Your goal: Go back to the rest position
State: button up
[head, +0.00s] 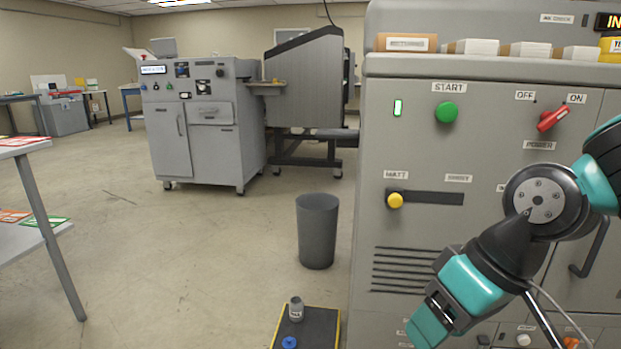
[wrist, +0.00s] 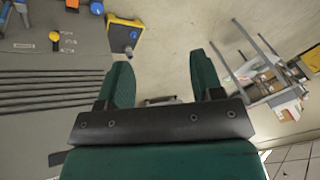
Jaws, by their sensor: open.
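My gripper (head: 428,330) hangs at the lower right in the head view, in front of the grey machine (head: 480,230) and pointing down. In the wrist view its two green fingers (wrist: 162,80) stand wide apart with nothing between them. The machine front carries a green start button (head: 446,112), a red power switch (head: 552,118) turned towards ON, and a yellow knob (head: 395,200) on a dark slot. My gripper is apart from these controls.
A grey bin (head: 317,232) stands left of the machine. A table (head: 50,220) stands at the left.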

jog(key=s+r+n+g, duration=0.1)
jog(key=s+r, duration=0.3)
jog(key=s, duration=0.5)
notch_tip(320, 180, up, 29)
jog(key=w+p, duration=0.1)
jog(key=p, duration=2.9)
jog(key=shift+a, duration=0.2)
jog(key=shift+f, duration=0.1)
